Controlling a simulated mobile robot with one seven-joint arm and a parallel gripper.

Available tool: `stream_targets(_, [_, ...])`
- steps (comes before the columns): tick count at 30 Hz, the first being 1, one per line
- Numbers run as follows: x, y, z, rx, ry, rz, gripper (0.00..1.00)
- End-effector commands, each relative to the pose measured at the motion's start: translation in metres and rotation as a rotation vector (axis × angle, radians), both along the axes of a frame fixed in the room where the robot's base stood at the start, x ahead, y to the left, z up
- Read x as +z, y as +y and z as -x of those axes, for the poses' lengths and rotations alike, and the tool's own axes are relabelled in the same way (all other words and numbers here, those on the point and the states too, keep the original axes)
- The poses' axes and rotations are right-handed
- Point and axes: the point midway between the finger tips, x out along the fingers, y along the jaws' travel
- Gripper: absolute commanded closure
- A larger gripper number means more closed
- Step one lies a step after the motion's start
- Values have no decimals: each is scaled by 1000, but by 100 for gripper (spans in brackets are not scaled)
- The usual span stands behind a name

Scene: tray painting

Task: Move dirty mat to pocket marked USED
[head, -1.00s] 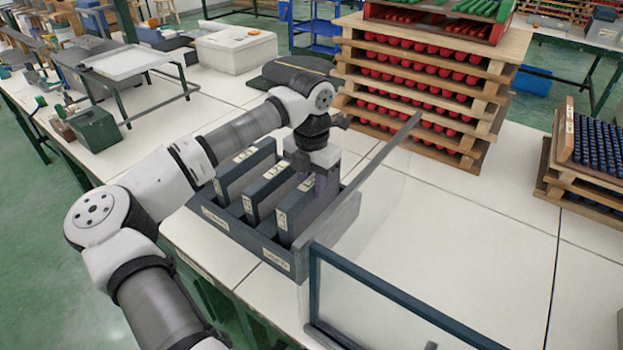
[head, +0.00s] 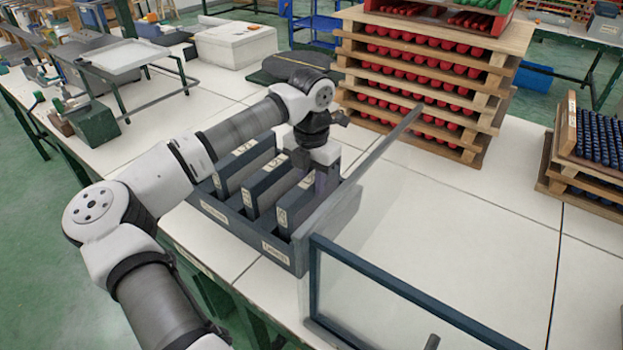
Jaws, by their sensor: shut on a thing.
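A dark grey rack (head: 228,228) stands near the table's front edge, with pale labels on its front that are too small to read. Several dark upright slabs, which look like the mats, stand in it with pale labels on their edges. One is at the left (head: 238,168) and one in the middle (head: 262,190). My gripper (head: 325,182) points down at the rack's right end, shut on the rightmost dark mat (head: 297,208), which stands upright, low in the rack. My wrist hides part of the grip. I cannot tell which mat is dirty.
A clear upright panel (head: 372,160) stands right beside the rack, and a blue-framed glass panel (head: 390,300) is in front of it. A wooden stack with red pieces (head: 425,85) rises behind. The table to the right is mostly clear.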

Motion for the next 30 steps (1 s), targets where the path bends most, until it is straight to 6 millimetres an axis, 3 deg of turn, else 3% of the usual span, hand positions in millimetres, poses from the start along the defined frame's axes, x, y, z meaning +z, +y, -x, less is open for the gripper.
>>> stream_targets(11, [-2,0,0,0,0,0,89])
stream_targets(12, [-2,0,0,0,0,0,68])
stream_targets(17, [-2,0,0,0,0,0,47])
stream_targets(26, [-1,0,0,0,-1,-1,47])
stream_targets(30, [12,0,0,0,-2,-2,47])
